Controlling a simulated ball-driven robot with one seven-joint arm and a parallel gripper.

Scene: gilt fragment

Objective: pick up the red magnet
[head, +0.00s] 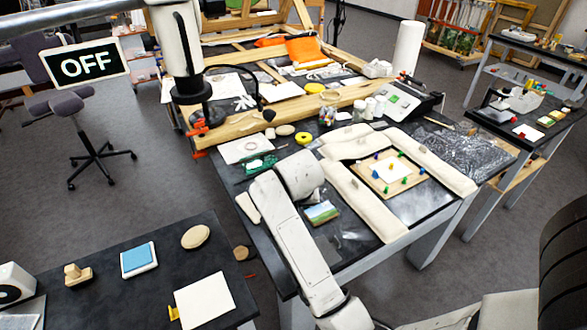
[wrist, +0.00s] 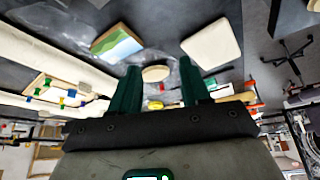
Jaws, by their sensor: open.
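My gripper (head: 262,163) is over the dark table, partly hidden behind my own arm in the head view. In the wrist view its two green fingers (wrist: 160,65) stand apart with nothing held between them. A small red spot (wrist: 161,88) shows beyond the gap between the fingers; I cannot tell whether it is the red magnet. A wooden board (head: 366,178) with a white sheet and several small coloured pieces lies right of my arm. These pieces are too small for me to pick out a red one surely.
Pale padded bars (head: 350,200) surround the board. A landscape picture (head: 321,213) lies near my arm and shows in the wrist view (wrist: 117,44). A yellow ring (head: 303,138) and a jar of coloured bits (head: 327,115) stand behind. A wooden frame (head: 290,108) crosses the back.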

